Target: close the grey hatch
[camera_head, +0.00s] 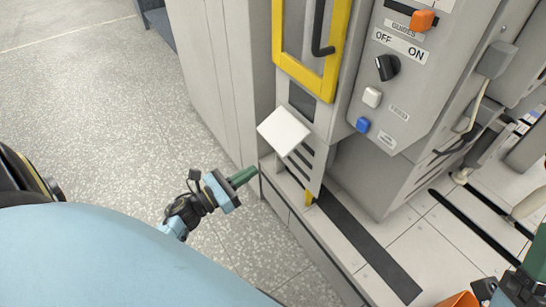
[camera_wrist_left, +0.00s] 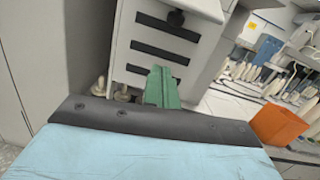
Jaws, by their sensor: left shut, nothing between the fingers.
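The grey hatch (camera_head: 283,131) is a small pale flap on the cabinet front, below the yellow-framed door. It stands open, tilted outward, with a dark opening (camera_head: 301,101) above it. My left gripper (camera_head: 243,177) has green fingers, shut and empty. It is lower and to the left of the hatch in the head view, apart from it. In the left wrist view the shut fingers (camera_wrist_left: 162,88) point at the slotted panel; I cannot make out the hatch there. My right gripper (camera_head: 534,258) is partly in view at the lower right edge; its fingertips are cut off.
The yellow-framed door (camera_head: 333,78) with a black handle is above the hatch. A control panel with a black knob (camera_head: 387,67) and a blue button (camera_head: 363,125) is to the right. An orange container (camera_wrist_left: 278,124) stands at right. Floor left of the cabinet is clear.

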